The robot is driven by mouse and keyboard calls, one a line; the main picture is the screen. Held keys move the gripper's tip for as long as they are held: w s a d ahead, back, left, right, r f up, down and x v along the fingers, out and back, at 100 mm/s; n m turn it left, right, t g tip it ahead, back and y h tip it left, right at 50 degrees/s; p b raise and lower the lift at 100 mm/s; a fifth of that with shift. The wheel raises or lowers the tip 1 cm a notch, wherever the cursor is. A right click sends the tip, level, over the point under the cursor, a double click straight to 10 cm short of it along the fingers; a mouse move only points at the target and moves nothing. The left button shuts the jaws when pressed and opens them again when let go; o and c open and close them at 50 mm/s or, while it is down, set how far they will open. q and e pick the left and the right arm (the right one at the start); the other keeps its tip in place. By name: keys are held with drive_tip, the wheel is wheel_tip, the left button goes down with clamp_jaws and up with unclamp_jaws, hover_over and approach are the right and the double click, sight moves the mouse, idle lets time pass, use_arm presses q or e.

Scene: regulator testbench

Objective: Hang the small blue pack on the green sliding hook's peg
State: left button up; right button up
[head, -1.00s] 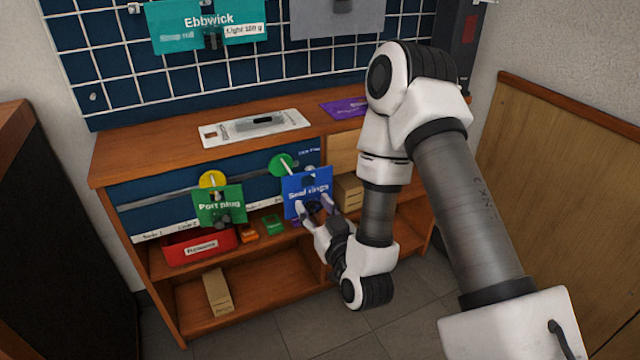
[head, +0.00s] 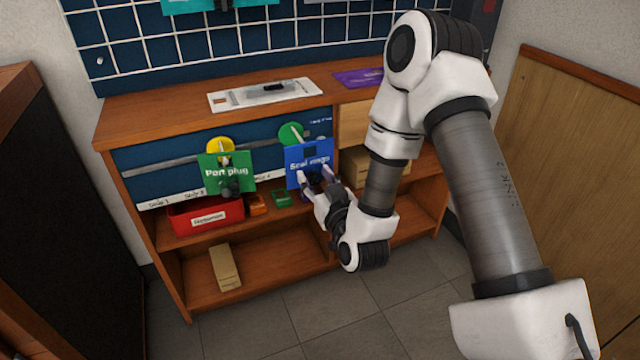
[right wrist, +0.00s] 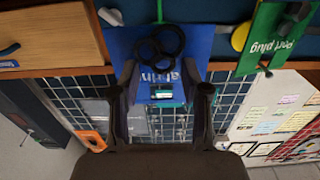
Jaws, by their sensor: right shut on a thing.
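The small blue pack (head: 309,159), lettered "Seal rings", is upright in front of the board at its right part. My right gripper (head: 316,178) is shut on its lower part. In the right wrist view the pack (right wrist: 120,42) shows black rings on its face, between my right gripper's fingers (right wrist: 159,80). The green sliding hook (head: 290,133) is just above and left of the pack, and its pale peg points toward the pack's top edge. I cannot tell whether the peg is through the pack's hole. My left gripper is out of view.
A green "Port plug" pack (head: 226,172) hangs at the yellow hook (head: 220,145) to the left. Below are a red bin (head: 206,213) and small orange and green items. A cardboard box (head: 358,165) is to the right. The bench top (head: 180,115) is above.

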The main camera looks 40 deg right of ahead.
sight(308, 169)
drive_tip(key=shift+x, duration=1.85)
drive_tip(key=shift+w+d+f, duration=0.15)
drive_tip(key=shift+w+f, duration=0.35)
drive_tip(key=shift+w, duration=0.25)
drive_tip(key=o, duration=1.2)
drive_tip(key=shift+o, duration=0.2)
drive_tip(key=shift+s, duration=0.1)
